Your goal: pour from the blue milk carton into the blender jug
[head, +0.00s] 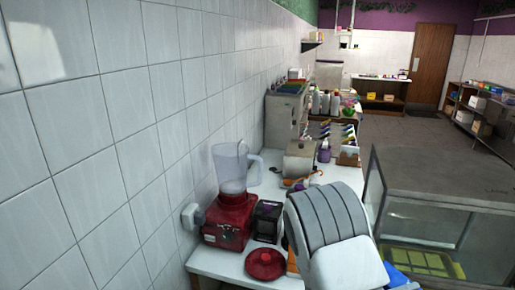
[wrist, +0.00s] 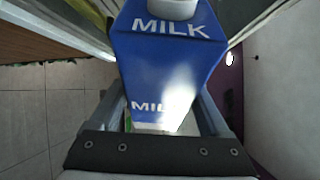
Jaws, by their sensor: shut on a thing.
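The blue milk carton (wrist: 165,68), with white MILK lettering and a white cap, fills the middle of the wrist view. My gripper (wrist: 160,98) is shut on it, one finger along each side. In the head view my white arm hides the gripper; a bit of blue (head: 397,277) at the lower right, beside the arm, looks like the carton. The clear blender jug (head: 229,168) stands upright on its red base (head: 229,222) on the counter, left of my arm. Its top looks open, and its bottom looks whitish. A round red lid (head: 265,264) lies in front of the base.
A tiled wall (head: 120,120) runs close behind the blender. A small black box (head: 267,220) stands right of the base. A grey machine (head: 285,112) and bottles are farther along the counter. A glass case (head: 440,200) stands at the right.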

